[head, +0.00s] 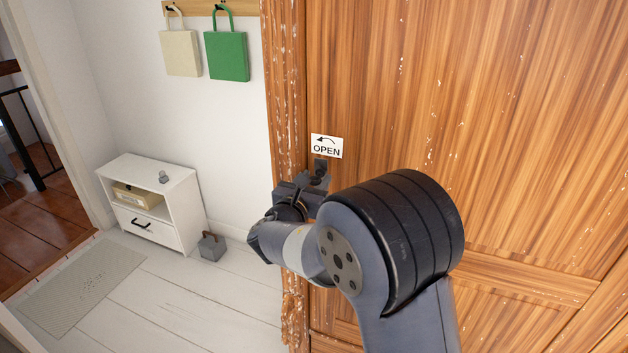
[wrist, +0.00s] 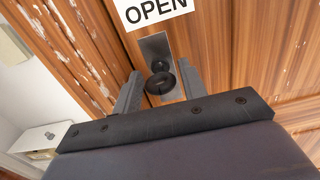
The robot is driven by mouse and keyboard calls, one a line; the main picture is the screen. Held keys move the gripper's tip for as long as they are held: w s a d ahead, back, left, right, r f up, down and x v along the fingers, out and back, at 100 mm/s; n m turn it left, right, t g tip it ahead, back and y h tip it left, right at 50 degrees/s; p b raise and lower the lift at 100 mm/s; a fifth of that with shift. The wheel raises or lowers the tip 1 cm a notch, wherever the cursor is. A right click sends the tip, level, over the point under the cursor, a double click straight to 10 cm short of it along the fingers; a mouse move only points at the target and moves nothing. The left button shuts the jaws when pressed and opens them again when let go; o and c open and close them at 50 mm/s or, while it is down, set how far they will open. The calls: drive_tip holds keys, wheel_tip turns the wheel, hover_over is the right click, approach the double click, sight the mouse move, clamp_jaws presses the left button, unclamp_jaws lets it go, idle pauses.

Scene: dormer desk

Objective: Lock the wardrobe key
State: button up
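The wooden wardrobe door (head: 480,130) fills the right of the head view. On it is a white sign reading OPEN with a curved arrow (head: 326,146), which also shows in the wrist view (wrist: 155,10). Below the sign is a metal lock plate (wrist: 155,46). My gripper (wrist: 160,85) is open, with one finger on each side of the key and small gaps showing. In the head view my gripper (head: 316,181) is at the lock, and my arm partly hides it.
A white cabinet (head: 178,218) with a box on its shelf stands against the wall at left. A grey weight (head: 212,246) is on the floor beside it. A mat (head: 82,288) lies in front. A beige bag (head: 181,53) and a green bag (head: 227,56) hang above.

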drive_tip(key=shift+c, duration=0.3)
drive_tip(key=c, duration=0.6)
drive_tip(key=shift+c, duration=0.2)
